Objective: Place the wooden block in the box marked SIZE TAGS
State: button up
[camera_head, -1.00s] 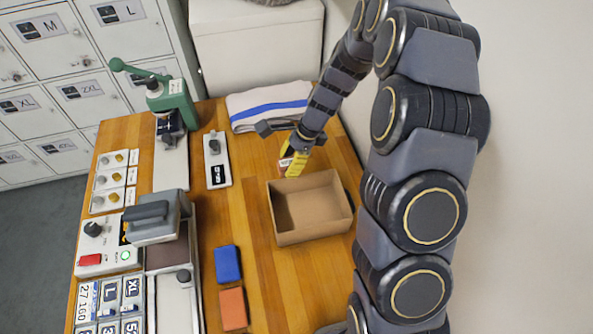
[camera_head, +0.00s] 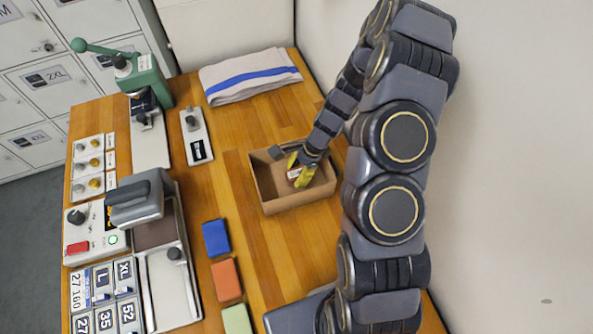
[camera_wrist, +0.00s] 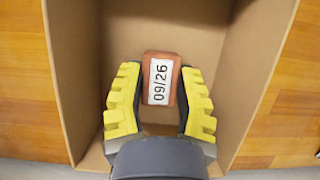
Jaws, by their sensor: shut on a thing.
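In the head view my gripper (camera_head: 299,174) points down into the open cardboard box (camera_head: 295,202), and the block's pale label shows between the fingers. The wrist view has the box walls (camera_wrist: 75,75) on both sides of the block. I cannot tell whether the block touches the box floor. No SIZE TAGS marking is visible on the box.
Blue (camera_head: 216,238), orange (camera_head: 226,281) and green (camera_head: 237,320) blocks lie left of the box. A folded striped towel (camera_head: 250,76) lies behind it. A green lever press (camera_head: 143,85) and a grey-handled press (camera_head: 137,203) stand left. Bare wood surrounds the box.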

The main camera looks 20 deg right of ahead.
jog(key=shift+f, duration=0.2)
jog(key=o, duration=0.9)
jog(key=shift+c, duration=0.2)
jog(key=shift+r, duration=0.1)
jog(key=v, duration=1.2)
jog(key=s+a+r+n, duration=0.4)
jog(key=a+r+n, duration=0.1)
jog(key=r, duration=0.3)
jog(key=s+a+r+n+g+h, duration=0.1)
jog(key=s+r+n+h, duration=0.1)
jog(key=s+r+n, duration=0.3)
jog(key=s+a+r+n+h, duration=0.1)
jog(key=s+r+n, duration=0.4)
jog(key=s, duration=0.8)
jog(key=n+h, duration=0.1)
jog(key=n, duration=0.2)
jog(key=shift+a+g+h, duration=0.3)
jog(key=shift+a+g, duration=0.05)
jog(key=shift+g, duration=0.05)
